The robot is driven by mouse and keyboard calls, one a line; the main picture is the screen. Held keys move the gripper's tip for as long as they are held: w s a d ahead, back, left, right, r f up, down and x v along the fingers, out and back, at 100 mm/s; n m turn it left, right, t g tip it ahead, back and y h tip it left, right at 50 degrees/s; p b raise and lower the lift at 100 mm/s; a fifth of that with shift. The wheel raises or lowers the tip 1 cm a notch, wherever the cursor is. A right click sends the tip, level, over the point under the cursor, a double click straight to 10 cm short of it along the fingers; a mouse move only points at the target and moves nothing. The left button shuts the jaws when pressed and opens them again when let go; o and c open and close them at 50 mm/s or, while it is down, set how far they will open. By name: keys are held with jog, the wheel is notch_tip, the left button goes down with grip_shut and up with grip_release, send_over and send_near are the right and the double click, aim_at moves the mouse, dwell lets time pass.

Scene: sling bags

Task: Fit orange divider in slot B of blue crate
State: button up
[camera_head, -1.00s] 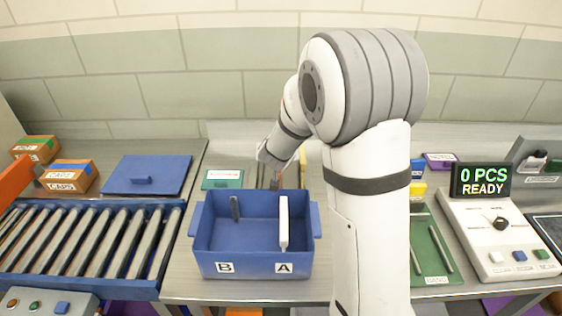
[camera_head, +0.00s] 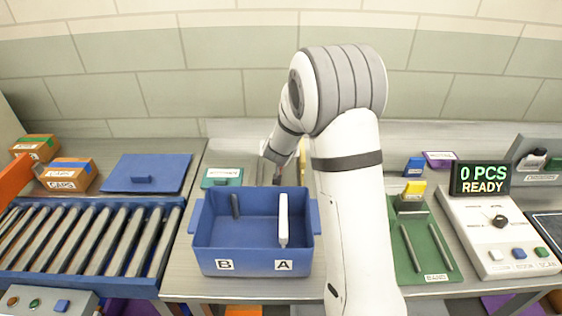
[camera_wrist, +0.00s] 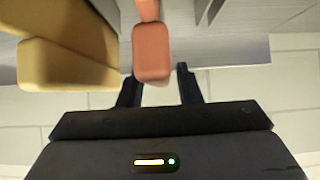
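The blue crate (camera_head: 258,262) stands in the middle of the bench, with label B on the front left and label A on the front right. A white divider (camera_head: 283,222) stands upright at the A side. At the B side a dark grey strip (camera_head: 235,206) shows by the back wall. My gripper (camera_head: 277,172) is behind the crate, partly hidden. In the wrist view the orange divider (camera_wrist: 151,52) lies in front of my open fingers (camera_wrist: 160,85), with a gap to the right finger; contact is not clear. A yellow divider (camera_wrist: 68,62) stands left of it.
A roller conveyor (camera_head: 85,250) and a blue lid (camera_head: 147,174) lie left of the crate. A green tray (camera_head: 424,258) and a console (camera_head: 500,240) are to the right. My arm passes close to the crate's right side.

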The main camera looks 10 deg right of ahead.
jog(key=shift+s+f, duration=0.1)
jog(key=shift+f, duration=0.2)
grip_shut()
